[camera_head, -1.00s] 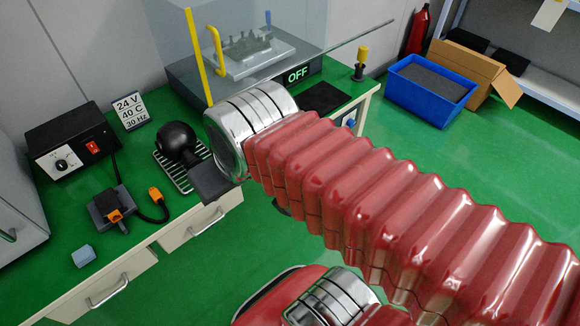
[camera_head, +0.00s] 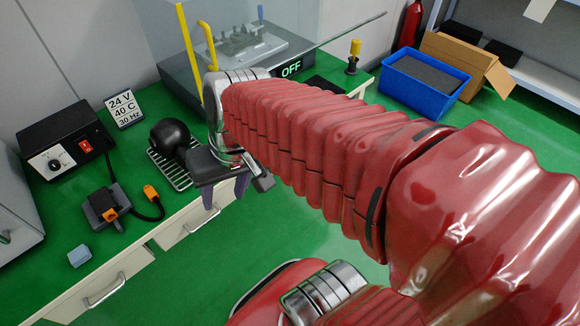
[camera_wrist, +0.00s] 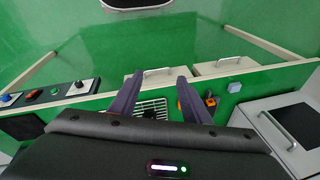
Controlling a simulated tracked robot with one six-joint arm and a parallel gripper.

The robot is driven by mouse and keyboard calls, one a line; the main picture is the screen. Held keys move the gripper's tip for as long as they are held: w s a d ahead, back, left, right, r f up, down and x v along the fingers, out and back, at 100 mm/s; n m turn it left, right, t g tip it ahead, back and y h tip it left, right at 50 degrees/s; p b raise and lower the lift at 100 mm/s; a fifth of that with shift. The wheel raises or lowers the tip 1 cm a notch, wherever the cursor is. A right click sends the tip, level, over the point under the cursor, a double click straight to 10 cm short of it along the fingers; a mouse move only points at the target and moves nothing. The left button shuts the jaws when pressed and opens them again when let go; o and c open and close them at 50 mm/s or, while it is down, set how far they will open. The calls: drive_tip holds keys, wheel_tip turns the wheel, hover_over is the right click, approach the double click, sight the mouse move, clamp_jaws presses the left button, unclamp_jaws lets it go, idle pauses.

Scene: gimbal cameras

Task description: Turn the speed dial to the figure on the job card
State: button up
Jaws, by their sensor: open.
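The job card (camera_head: 124,108) stands upright at the back of the green bench and reads 24 V, 40 C, 30 Hz. A black dial on a white plate (camera_wrist: 82,86) shows at the bench's front edge in the wrist view. Another dial (camera_head: 56,164) is on the black box (camera_head: 66,135) at the left. Their markings are too small to read, and I cannot tell which is the speed dial. My gripper (camera_head: 224,200) is open and empty in front of the bench, apart from both dials. Its two fingers also show in the wrist view (camera_wrist: 158,90).
A green button (camera_wrist: 55,92), a red button (camera_wrist: 32,94) and a blue knob (camera_wrist: 10,98) are beside the front dial. A black ball-like object (camera_head: 169,138) is near a wire rack (camera_head: 180,178). A clear guard (camera_head: 160,40) stands behind. Open floor lies in front.

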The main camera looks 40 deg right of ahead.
drive_tip(key=w+d+f+m+t+y, duration=0.2)
drive_tip(key=w+d+f+m+y, duration=0.3)
drive_tip(key=f+m, duration=0.3)
drive_tip(key=w+d+f+m+t+y, duration=0.3)
drive_tip(key=d+f+m+y, duration=0.3)
drive_tip(key=f+m, duration=0.1)
drive_tip(key=s+d+f+m+t+h, duration=0.3)
drive_tip(key=d+f+m+t+h, duration=0.2)
drive_tip(key=d+f+m, duration=0.3)
drive_tip(key=s+d+f+m+t+h, duration=0.3)
drive_tip(key=d+f+m+t+h, duration=0.2)
drive_tip(key=d+f, duration=0.5)
drive_tip(key=d+m+h, duration=0.2)
drive_tip(key=m, duration=0.1)
drive_tip(key=shift+s+m+h, duration=0.25)
drive_tip(key=shift+m+h, duration=0.05)
drive_tip(key=shift+w, duration=0.1)
drive_tip(key=w, duration=1.3)
drive_tip(key=shift+w, duration=0.35)
drive_tip(key=shift+c, duration=0.4)
